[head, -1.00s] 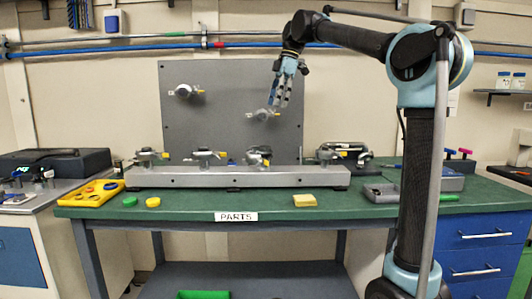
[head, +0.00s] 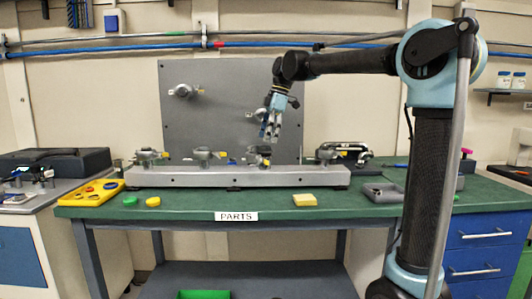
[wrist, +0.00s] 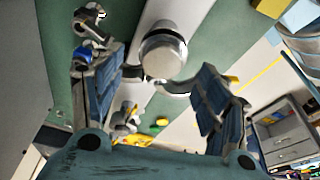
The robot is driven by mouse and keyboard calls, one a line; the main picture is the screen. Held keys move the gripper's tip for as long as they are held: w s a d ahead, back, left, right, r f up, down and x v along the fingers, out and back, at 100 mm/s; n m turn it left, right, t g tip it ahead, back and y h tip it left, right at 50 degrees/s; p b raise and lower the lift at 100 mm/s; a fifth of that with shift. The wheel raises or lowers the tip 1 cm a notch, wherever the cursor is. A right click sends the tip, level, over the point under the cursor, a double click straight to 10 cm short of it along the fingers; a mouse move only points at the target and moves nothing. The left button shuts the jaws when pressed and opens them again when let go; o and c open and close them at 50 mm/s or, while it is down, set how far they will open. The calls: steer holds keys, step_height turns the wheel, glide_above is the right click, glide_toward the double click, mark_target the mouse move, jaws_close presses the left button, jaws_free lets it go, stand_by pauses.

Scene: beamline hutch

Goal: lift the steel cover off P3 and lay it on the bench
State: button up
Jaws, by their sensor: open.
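The long grey rail (head: 235,178) on the green bench carries several fittings in a row. My gripper (head: 270,136) hangs fingers-down just above the third fitting from the left, partly hiding the panel behind. In the wrist view, a round shiny steel cover (wrist: 164,53) lies between and just beyond the fingertips of my gripper (wrist: 148,72). The fingers are spread, with visible gaps to the cover, and hold nothing. No P3 label is readable. The green bench (head: 260,211) has bare surface in front of the rail.
A grey panel (head: 225,105) with two fittings stands behind the rail. In front lie a yellow sponge (head: 304,200), a green disc (head: 130,201) and a yellow disc (head: 153,202). A yellow tray (head: 92,194) is at the left, a grey tray (head: 382,192) at the right.

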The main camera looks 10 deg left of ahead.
mark_target(264, 147)
steer(key=shift+x, duration=1.75)
steer(key=shift+s, duration=0.1)
steer(key=c, duration=1)
steer(key=shift+r, duration=0.2)
